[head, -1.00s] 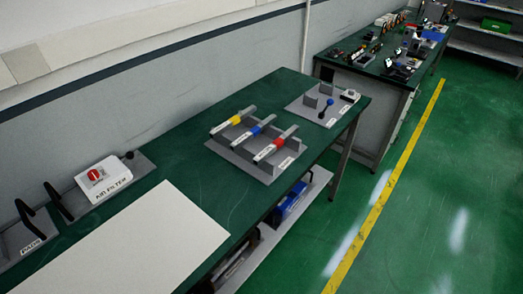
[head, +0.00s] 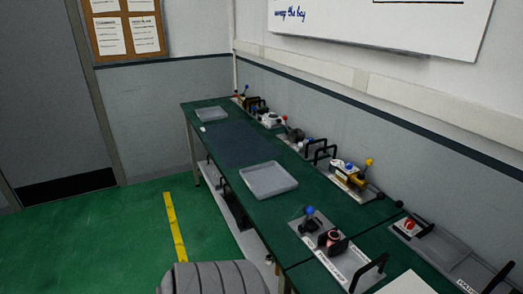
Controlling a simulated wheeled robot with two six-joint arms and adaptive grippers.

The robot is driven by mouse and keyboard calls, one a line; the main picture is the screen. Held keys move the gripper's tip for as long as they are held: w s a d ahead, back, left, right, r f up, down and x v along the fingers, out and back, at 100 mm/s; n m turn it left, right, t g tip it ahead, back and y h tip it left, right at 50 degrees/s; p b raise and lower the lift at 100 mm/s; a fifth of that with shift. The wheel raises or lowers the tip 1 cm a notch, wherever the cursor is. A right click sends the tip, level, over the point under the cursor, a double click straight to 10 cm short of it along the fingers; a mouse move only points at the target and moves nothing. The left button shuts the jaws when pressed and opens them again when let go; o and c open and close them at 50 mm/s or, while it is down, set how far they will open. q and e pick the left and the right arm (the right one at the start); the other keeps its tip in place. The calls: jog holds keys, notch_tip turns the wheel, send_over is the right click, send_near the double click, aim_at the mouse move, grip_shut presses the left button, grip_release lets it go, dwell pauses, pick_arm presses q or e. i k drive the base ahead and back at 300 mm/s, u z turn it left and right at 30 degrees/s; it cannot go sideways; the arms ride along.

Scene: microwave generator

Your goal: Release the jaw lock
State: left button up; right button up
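I cannot read any label that names a jaw lock. A grey plate (head: 322,246) near the front of the green bench carries a lever with a blue knob (head: 309,211). Beside the lever, a black clamp-like holder (head: 338,245) has a reddish round part (head: 331,237) at it. Whether the part is clamped is too small to tell. The white label strips on this plate are not legible. Neither of my grippers is in view.
An empty grey tray (head: 268,180) and a dark mat (head: 243,144) lie on the bench (head: 225,165). Further fixtures, one with a yellow knob (head: 369,162), line the wall side. A red-button unit (head: 409,225) is at the right. Green floor (head: 110,240) is clear at left.

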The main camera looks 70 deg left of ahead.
aim_at(309, 210)
jog(key=u, duration=1.9)
